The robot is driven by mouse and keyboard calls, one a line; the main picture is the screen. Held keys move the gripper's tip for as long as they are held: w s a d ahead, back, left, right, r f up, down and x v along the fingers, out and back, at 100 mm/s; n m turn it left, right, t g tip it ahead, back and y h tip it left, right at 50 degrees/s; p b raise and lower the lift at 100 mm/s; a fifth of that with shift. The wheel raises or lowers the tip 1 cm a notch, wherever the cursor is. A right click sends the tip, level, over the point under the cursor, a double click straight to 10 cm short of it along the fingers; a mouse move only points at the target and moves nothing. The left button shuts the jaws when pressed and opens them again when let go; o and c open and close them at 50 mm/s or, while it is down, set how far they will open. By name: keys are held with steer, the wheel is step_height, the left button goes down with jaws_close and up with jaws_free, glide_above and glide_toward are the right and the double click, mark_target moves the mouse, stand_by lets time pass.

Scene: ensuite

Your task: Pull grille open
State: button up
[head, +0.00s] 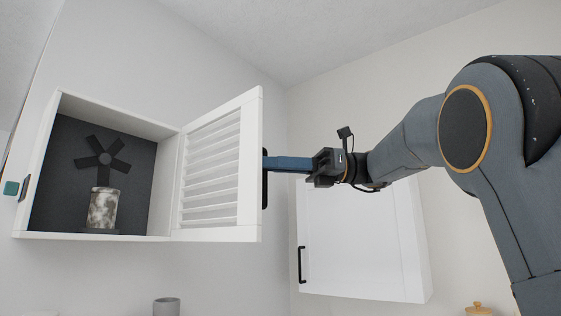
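The grille (211,172) is a white louvred door, hinged on the right side of a white wall box (105,238). It stands wide open, swung out from the box. A black upright handle (265,190) is on its outer face near the free edge. My gripper (268,163) reaches in from the right, with its blue fingers (290,163) ending at the handle. The fingers show side-on as one bar, so the gap between them and their hold on the handle are hidden.
Inside the box are a dark fan (105,158) and a mottled cylinder (103,209). A white cabinet (360,250) with a black handle (301,265) hangs behind, below my arm. A grey cup (166,307) and a wooden lid (479,309) show at the bottom edge.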

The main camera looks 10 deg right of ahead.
steer(key=o, duration=0.4)
steer(key=shift+w+a+f, duration=0.25)
steer(key=shift+a, duration=0.25)
steer(key=shift+w+a+f, duration=0.25)
steer(key=shift+a, duration=0.2)
steer(key=shift+o, duration=0.2)
steer(key=shift+s+d+r, duration=0.15)
steer(key=shift+d+r, duration=0.05)
steer(key=shift+d, duration=0.4)
steer(key=d+p, duration=0.4)
steer(key=d, duration=0.3)
steer(key=shift+w, duration=0.4)
steer(key=shift+d+f, duration=0.1)
